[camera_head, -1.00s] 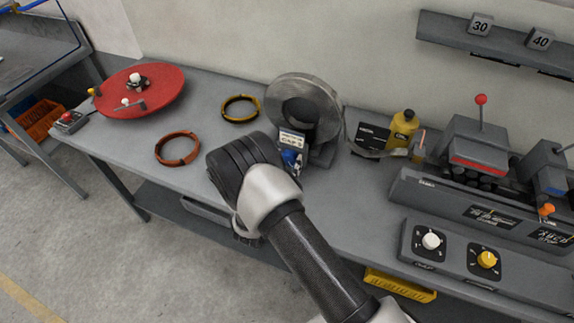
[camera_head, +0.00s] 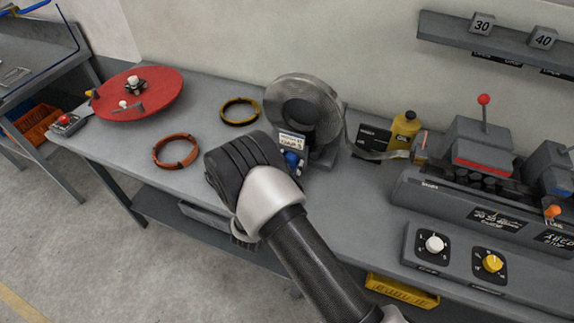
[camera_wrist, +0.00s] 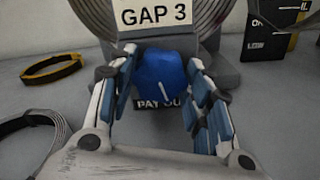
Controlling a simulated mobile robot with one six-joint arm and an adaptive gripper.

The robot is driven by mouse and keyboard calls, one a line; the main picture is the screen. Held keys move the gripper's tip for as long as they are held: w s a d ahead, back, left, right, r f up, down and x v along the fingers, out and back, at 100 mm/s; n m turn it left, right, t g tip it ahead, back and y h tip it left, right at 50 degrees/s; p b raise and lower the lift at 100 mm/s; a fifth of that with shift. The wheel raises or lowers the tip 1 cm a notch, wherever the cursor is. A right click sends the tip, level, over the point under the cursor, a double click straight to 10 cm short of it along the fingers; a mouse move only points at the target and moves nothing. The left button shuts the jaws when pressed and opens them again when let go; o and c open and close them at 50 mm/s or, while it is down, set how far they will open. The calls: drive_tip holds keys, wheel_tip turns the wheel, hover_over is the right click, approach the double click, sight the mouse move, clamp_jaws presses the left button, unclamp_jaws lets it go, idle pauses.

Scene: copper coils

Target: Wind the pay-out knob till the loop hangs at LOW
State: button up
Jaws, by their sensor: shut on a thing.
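The blue pay-out knob (camera_wrist: 163,78) has a white pointer line tilted slightly off vertical, above a partly covered "PAY OU…" label. It also shows in the head view (camera_head: 291,160). My gripper (camera_wrist: 160,82) has its fingers on both sides of the knob, shut on it. A grey metal coil (camera_head: 277,105) stands upright behind the knob, with a "GAP 3" sign on its front. The strip loop (camera_head: 372,154) sags from the coil to the right, past a dark gauge board (camera_head: 370,135). In the wrist view this board (camera_wrist: 262,30) shows the word LOW; the loop's level against it is unclear.
An orange ring (camera_head: 175,151) and a yellow-black ring (camera_head: 239,111) lie left of the coil. A red turntable (camera_head: 160,95) is at far left. A yellow oil bottle (camera_head: 404,133) and a grey machine (camera_head: 470,150) stand right. A control panel (camera_head: 462,253) is at front right.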

drive_tip(key=o, duration=1.1)
drive_tip(key=shift+c, duration=0.2)
drive_tip(key=v, duration=1.2)
drive_tip(key=shift+r, duration=0.1)
